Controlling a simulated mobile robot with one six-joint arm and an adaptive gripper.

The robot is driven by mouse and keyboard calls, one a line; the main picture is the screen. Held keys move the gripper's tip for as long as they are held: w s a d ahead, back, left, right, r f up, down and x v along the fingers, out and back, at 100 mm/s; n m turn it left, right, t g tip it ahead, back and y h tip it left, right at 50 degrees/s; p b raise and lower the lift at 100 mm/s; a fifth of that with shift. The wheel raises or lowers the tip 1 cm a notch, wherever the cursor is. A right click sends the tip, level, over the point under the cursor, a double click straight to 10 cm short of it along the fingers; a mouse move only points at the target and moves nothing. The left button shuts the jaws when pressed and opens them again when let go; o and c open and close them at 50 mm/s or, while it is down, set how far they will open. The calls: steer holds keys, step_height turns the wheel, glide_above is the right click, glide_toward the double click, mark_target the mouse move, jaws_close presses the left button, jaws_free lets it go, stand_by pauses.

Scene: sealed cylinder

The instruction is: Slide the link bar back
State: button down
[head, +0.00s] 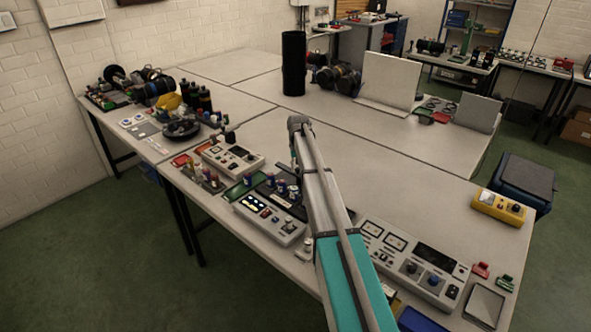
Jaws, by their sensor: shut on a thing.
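My arm reaches from the bottom edge up and over the front bench, then bends at a grey joint near the middle of the head view. Just left of the arm, several posts with blue caps (281,187) stand on a dark board. The link bar cannot be made out; it is either too small to tell or behind the arm.
A grey box with lit displays (268,217) stands in front of the posts, and a white meter panel (412,262) lies right of the arm. A tall black cylinder (294,64) stands farther back. The bench top (420,170) right of the arm is mostly clear.

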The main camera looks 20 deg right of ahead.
steer(key=shift+c, duration=2.3)
jaws_free()
steer(key=shift+w+d, duration=0.2)
steer(key=shift+d, duration=0.1)
steer(key=shift+a, duration=0.1)
steer(key=shift+s+a, duration=0.15)
steer(key=shift+s, duration=0.05)
steer(key=shift+s+a, duration=0.2)
steer(key=shift+a, duration=0.2)
steer(key=s+a, duration=0.3)
steer(key=a, duration=0.1)
step_height(320, 180, up, 14)
steer(key=p, duration=1.4)
steer(key=s+a+f+b, duration=0.3)
steer(key=s, duration=0.5)
steer(key=s+a+f+n+b, duration=0.1)
steer(key=s+a+f+b, duration=0.2)
steer(key=s, duration=0.5)
steer(key=s+a+f+n+b, duration=0.1)
steer(key=s+a+f+b, duration=0.2)
steer(key=s, duration=0.6)
steer(key=shift+a+f+b, duration=0.2)
steer(key=shift+f+b, duration=0.7)
steer(key=shift+f, duration=0.05)
steer(key=shift+s, duration=0.15)
